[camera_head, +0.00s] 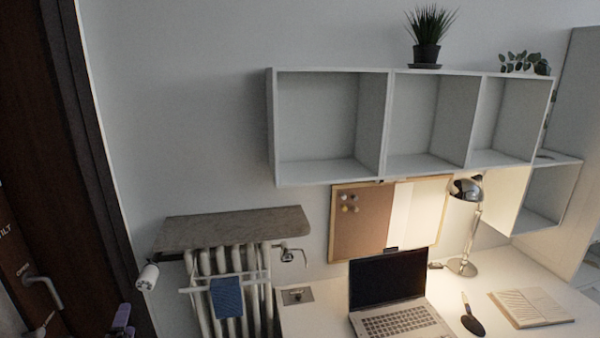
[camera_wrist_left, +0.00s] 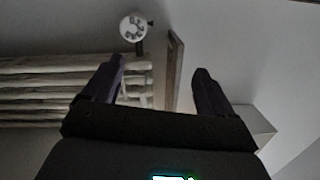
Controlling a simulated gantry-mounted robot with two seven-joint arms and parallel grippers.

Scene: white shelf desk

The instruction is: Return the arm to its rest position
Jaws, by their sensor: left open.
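My left gripper (camera_head: 122,319) shows only in part at the bottom left edge of the head view, in front of the dark door and left of the radiator. In the left wrist view, its two dark purple fingers (camera_wrist_left: 160,68) stand wide apart with nothing between them. The gripper is open and empty. My right gripper is in neither view.
A radiator (camera_head: 204,305) with a blue cloth (camera_head: 227,297) stands below a stone ledge (camera_head: 232,228). Its white knob (camera_wrist_left: 133,27) shows in the wrist view. The desk (camera_head: 505,268) holds a laptop (camera_head: 388,280), lamp (camera_head: 466,190) and open book (camera_head: 530,307). Shelves (camera_head: 390,125) hang above.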

